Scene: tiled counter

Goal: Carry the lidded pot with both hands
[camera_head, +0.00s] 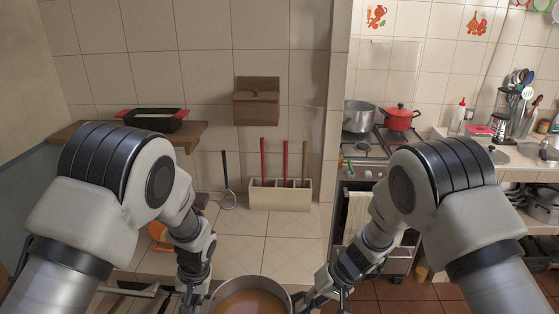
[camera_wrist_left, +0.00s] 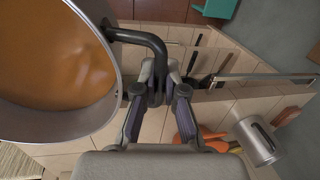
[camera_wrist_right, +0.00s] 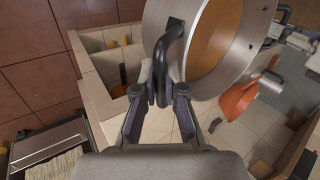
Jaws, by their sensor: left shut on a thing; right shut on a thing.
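A steel pot (camera_head: 228,288) is at the bottom centre of the head view, cut off by the edge. It holds an orange-brown content and no lid shows on it. Its rim also shows in the left wrist view (camera_wrist_left: 113,95) and its wall in the right wrist view (camera_wrist_right: 158,20). My left gripper (camera_wrist_left: 160,88) is shut on one dark bent handle (camera_wrist_left: 140,38). My right gripper (camera_wrist_right: 163,88) is shut on the opposite handle (camera_wrist_right: 166,48). The pot appears held above the tiled counter; the gap beneath it is hidden.
The tiled counter (camera_head: 285,248) is mostly clear behind the pot. A utensil holder (camera_head: 280,196) stands against the wall. A black-and-red dish (camera_head: 151,121) is on a shelf at the left. A stove (camera_head: 366,158) at the right bears a grey pot (camera_head: 359,119) and a red lidded pot (camera_head: 398,121).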

